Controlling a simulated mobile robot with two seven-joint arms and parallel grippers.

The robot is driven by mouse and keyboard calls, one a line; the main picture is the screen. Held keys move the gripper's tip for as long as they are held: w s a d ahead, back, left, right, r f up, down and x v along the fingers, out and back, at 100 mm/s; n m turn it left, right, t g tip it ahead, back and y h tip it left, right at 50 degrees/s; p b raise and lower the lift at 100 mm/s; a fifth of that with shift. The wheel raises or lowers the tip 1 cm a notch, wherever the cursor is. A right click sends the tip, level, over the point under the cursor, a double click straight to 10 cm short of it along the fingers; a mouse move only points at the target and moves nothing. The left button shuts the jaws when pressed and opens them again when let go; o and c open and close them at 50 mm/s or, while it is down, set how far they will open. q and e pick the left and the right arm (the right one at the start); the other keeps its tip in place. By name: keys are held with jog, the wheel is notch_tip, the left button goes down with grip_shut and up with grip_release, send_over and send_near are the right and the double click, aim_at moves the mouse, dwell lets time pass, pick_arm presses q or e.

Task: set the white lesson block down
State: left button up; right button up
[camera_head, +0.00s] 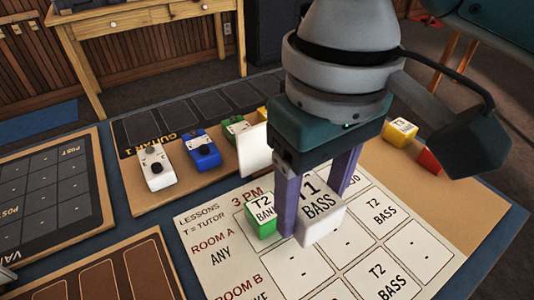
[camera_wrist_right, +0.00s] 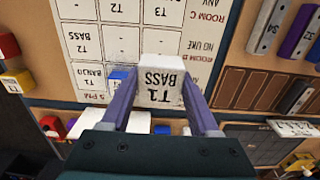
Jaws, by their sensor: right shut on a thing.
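The white lesson block (camera_head: 320,217), lettered T1 BASS on top, is between the fingers of my right gripper (camera_head: 314,212). The gripper is shut on it, low over the lesson chart (camera_head: 200,225). I cannot tell whether the block touches the chart. In the right wrist view the white block (camera_wrist_right: 163,80) sits between the purple fingers of the right gripper (camera_wrist_right: 162,98). A green-sided block lettered T2 (camera_head: 263,222) stands on the chart just left of the white block. The gripper and block hide part of the chart. My left gripper is not in view.
Behind the chart stand white (camera_head: 156,167) and blue (camera_head: 203,150) pedal-like items and a white panel (camera_head: 253,150). A yellow block (camera_head: 400,132) and a red block (camera_head: 429,160) are at the right. Dark trays lie left.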

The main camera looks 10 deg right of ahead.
pick_arm(q)
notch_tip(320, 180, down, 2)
jog(key=shift+b, duration=0.75)
pick_arm(e)
send_over(298, 266)
notch_tip(298, 266, down, 7)
jog(key=shift+f, duration=0.2)
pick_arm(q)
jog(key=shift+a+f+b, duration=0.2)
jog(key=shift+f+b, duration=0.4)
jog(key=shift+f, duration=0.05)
pick_arm(e)
jog(key=shift+f, duration=2.25)
jog(key=shift+f, duration=0.15)
jog(key=o, duration=1.4)
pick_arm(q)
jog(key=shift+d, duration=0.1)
